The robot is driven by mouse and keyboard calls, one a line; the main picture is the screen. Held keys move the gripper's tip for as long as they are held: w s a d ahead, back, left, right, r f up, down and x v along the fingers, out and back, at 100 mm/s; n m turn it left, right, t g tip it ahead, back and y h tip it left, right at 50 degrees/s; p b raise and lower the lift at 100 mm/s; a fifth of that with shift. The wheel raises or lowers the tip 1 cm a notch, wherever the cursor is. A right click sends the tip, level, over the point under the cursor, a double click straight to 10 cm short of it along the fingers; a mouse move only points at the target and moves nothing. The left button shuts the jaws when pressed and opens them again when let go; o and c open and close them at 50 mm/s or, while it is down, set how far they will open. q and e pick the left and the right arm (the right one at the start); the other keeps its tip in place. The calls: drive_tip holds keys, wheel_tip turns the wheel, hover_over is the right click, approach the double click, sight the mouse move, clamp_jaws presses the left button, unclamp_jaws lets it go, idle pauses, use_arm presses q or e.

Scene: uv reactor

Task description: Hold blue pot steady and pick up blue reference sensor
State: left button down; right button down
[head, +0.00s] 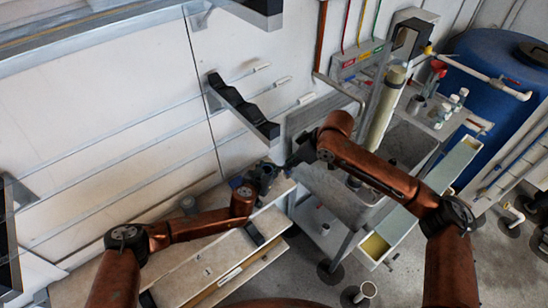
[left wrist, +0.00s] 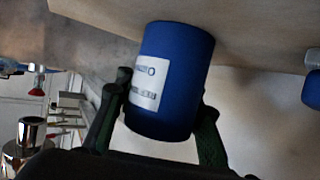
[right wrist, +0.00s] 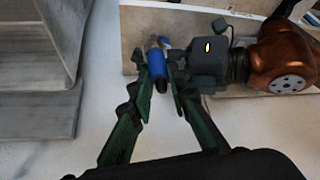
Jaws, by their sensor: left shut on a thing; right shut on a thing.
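The blue pot (left wrist: 175,75) is a dark blue cylinder with a white label. It sits tilted in the left wrist view between the fingers of my left gripper (left wrist: 165,125), which is shut on it. My right gripper (right wrist: 159,76) has its green fingertips on both sides of a slim blue body with a pale end and a dark end, which looks like the blue reference sensor (right wrist: 156,62). My left gripper (right wrist: 185,60) is close beside it in the right wrist view. In the head view both grippers meet above the bench's right end, and the small parts there are hard to make out.
The bench (head: 205,265) lies under my left arm. A blue barrel (head: 490,70) is at the right. Another blue item (left wrist: 312,90) shows at the left wrist view's edge.

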drive_tip(key=s+d, duration=0.4)
drive_tip(key=d, duration=0.3)
drive_tip(key=shift+s+d, duration=0.4)
use_arm(q)
drive_tip(key=c, duration=1.2)
unclamp_jaws()
drive_tip(key=shift+s, duration=0.1)
drive_tip(key=v, duration=1.1)
drive_tip(key=shift+s+a+r, duration=0.1)
drive_tip(key=shift+s+a, duration=0.1)
drive_tip(key=shift+s, duration=0.2)
